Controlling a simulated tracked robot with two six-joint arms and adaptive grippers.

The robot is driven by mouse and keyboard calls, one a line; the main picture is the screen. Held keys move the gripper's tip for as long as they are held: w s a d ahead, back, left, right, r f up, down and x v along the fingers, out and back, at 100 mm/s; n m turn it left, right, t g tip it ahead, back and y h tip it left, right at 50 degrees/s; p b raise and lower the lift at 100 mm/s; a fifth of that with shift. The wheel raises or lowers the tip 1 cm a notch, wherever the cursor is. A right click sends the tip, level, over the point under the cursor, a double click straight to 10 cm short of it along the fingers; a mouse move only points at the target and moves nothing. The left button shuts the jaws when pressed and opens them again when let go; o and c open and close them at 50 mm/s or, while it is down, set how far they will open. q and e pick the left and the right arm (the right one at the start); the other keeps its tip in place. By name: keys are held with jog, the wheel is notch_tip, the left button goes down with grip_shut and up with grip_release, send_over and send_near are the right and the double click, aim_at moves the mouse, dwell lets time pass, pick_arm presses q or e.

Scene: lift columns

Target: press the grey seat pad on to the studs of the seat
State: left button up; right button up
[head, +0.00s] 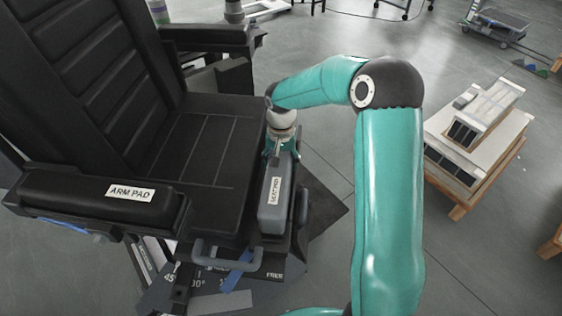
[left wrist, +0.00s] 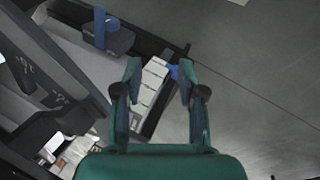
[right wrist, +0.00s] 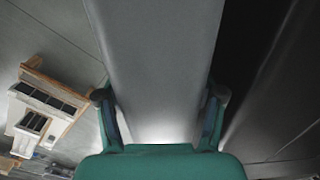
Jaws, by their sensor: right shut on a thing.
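The grey seat pad (head: 273,205), labelled SEAT PAD, is at the right side of the black seat (head: 205,150) in the head view. My right gripper (head: 282,150) is shut on it near its far end. In the right wrist view the pad (right wrist: 155,60) fills the space between the fingers of the right gripper (right wrist: 160,115). No studs show, and I cannot tell whether the pad touches the seat. My left gripper (left wrist: 157,82) is open in its wrist view, with nothing between its fingers; it is not in the head view.
A black arm pad (head: 95,205) with a white label lies along the seat's near side, and a backrest (head: 85,75) rises behind. A grey handle (head: 225,255) is below the seat's front. A white-topped wooden pallet (head: 475,145) stands on the floor at right, with open floor between.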

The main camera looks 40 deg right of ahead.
jog(key=shift+f, duration=0.2)
dwell(0.5)
jog(key=shift+f+b, duration=0.25)
jog(key=shift+b, duration=0.2)
jog(key=shift+f, duration=0.1)
dwell(0.3)
jog(key=shift+s+f+b, duration=0.1)
jog(key=shift+f+b, duration=0.1)
jog(key=shift+b, duration=0.15)
dwell(1.3)
jog(key=o, duration=1.8)
jog(key=shift+r, duration=0.1)
jog(key=shift+r, duration=0.35)
jog(key=shift+r+p, duration=0.5)
jog(key=shift+p, duration=0.05)
jog(key=shift+r, duration=0.25)
